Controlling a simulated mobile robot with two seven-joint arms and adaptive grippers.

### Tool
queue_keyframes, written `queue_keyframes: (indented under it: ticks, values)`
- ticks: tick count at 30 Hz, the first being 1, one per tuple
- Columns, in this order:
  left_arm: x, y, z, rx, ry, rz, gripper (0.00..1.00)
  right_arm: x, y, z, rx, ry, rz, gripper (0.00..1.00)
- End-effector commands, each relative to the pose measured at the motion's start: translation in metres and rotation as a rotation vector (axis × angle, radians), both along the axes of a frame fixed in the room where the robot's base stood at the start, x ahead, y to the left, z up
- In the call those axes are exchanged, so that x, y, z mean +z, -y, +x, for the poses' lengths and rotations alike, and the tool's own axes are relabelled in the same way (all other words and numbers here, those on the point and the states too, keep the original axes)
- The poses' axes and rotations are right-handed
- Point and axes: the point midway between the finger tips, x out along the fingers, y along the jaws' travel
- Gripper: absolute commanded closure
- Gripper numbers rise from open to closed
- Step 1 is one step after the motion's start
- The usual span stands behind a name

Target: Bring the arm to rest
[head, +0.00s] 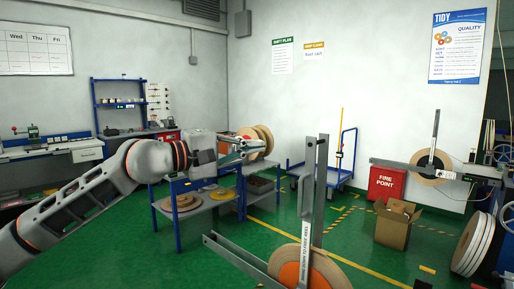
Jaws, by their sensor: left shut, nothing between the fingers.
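My left arm reaches in from the left, held out at mid-height across the picture. My left gripper (256,146) is at its end, shut and empty, small in the view. A tan tape reel (266,137) shows just behind and beside the fingers; I cannot tell whether they touch it. In the foreground a payoff stand with an upright grey arm (321,190) carries a large tape reel (330,275) with an orange hub, cut off by the bottom edge. My right gripper is not in view.
A blue-legged table (212,203) with flat reels stands beyond my left arm. A cardboard box (393,229), a red fire point bin (387,184) and a blue trolley (343,172) stand to the right. Another reel (429,164) hangs there. Green floor between is partly clear.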

Motion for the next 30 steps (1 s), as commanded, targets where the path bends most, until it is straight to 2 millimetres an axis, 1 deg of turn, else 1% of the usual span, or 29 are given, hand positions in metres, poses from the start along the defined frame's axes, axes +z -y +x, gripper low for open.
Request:
queue_keyframes:
  ticks: [3, 5, 8, 11, 12, 14, 18, 23, 26, 29, 30]
  values:
    - [0.000, 0.000, 0.000, 0.000, -0.002, -0.001, 1.00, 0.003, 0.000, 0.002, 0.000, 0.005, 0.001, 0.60]
    - [-0.004, 0.002, -0.001, -0.007, -0.016, -0.014, 1.00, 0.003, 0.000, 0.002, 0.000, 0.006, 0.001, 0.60]
    - [-0.022, 0.012, -0.006, -0.040, -0.097, -0.084, 1.00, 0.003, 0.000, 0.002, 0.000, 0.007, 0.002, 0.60]
    - [-0.051, 0.027, -0.017, -0.098, -0.256, -0.229, 1.00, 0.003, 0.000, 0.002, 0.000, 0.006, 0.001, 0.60]
    - [-0.065, 0.033, -0.022, -0.125, -0.338, -0.302, 1.00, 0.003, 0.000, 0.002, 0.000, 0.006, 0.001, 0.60]
    - [-0.085, 0.041, -0.031, -0.164, -0.469, -0.424, 1.00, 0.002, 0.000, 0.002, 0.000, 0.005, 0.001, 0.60]
    - [-0.125, 0.050, -0.048, -0.233, -0.775, -0.715, 1.00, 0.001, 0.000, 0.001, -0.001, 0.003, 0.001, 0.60]
    - [-0.170, 0.047, -0.062, -0.282, -1.119, -1.062, 1.00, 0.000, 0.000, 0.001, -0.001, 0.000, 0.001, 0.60]
    - [-0.201, 0.038, -0.068, -0.296, -1.328, -1.288, 1.00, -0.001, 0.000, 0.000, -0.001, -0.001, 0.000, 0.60]
    - [-0.237, 0.025, -0.074, -0.298, -1.526, -1.525, 1.00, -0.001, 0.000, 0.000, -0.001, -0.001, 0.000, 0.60]
    - [-0.252, 0.019, -0.076, -0.296, -1.603, -1.623, 1.00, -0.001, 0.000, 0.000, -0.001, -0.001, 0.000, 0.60]
